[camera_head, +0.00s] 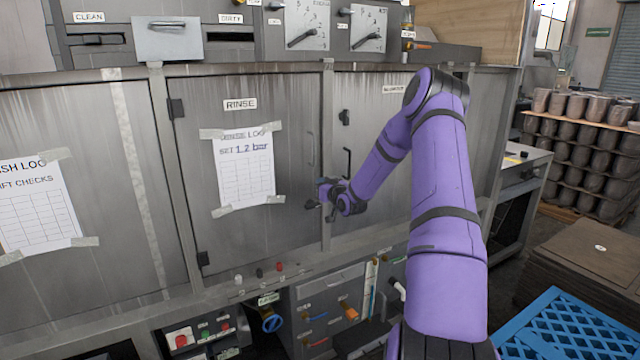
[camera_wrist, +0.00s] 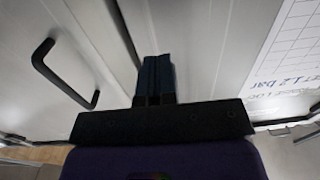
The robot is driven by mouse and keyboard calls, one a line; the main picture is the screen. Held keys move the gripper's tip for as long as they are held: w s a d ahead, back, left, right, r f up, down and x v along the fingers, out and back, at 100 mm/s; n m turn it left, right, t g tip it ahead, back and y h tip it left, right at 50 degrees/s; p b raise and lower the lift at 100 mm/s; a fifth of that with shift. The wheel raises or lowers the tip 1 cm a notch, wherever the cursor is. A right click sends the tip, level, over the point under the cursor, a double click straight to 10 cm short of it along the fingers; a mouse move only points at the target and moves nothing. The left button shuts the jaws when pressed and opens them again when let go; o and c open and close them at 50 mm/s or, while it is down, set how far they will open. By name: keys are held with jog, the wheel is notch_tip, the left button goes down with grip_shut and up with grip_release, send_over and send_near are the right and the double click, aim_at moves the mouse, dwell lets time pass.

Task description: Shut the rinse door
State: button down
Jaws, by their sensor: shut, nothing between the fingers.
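The rinse door (camera_head: 290,150) is a grey metal panel with a RINSE label and a taped log sheet. It looks flush in its frame, with hinges on its left side and a thin handle near its right edge. My gripper (camera_head: 312,205) is shut and empty at the door's lower right edge. In the wrist view my shut fingers (camera_wrist: 155,75) point at the seam beside the door (camera_wrist: 225,45), whose log sheet shows at right. I cannot tell whether the fingertips touch the panel.
The panel right of the rinse door has a black handle (camera_head: 347,162), also in the wrist view (camera_wrist: 62,75). A ledge with small knobs (camera_head: 260,272) and a control box with valves (camera_head: 330,310) lie below. A blue crate (camera_head: 565,325) stands at the lower right.

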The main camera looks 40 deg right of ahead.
jog(key=s+a, duration=0.1)
jog(key=s, duration=0.7)
jog(key=shift+s+a, duration=0.25)
jog(key=shift+a, duration=0.15)
jog(key=w+a+r+n+g+y, duration=0.15)
jog(key=a+r+g, duration=0.25)
jog(key=a+r, duration=0.6)
jog(key=s+a+r+n+g+h, duration=0.1)
jog(key=s+a+r+g, duration=0.1)
jog(key=s+a+r, duration=0.3)
jog(key=s+a+r+g, duration=0.1)
jog(key=s+a+r, duration=0.2)
jog(key=a, duration=0.5)
jog(key=s+a+r+g+y, duration=0.1)
jog(key=s+a, duration=0.4)
jog(key=s, duration=0.4)
jog(key=s+a+r+g+y, duration=0.1)
jog(key=s+a, duration=0.4)
jog(key=s, duration=0.5)
jog(key=s+a+r+g+y, duration=0.1)
jog(key=s+a+r+g, duration=0.1)
jog(key=s+a, duration=0.3)
jog(key=s+g, duration=0.1)
jog(key=s, duration=0.3)
jog(key=shift+s+a+r, duration=0.2)
jog(key=shift+s+r, duration=0.2)
jog(key=shift+d, duration=0.15)
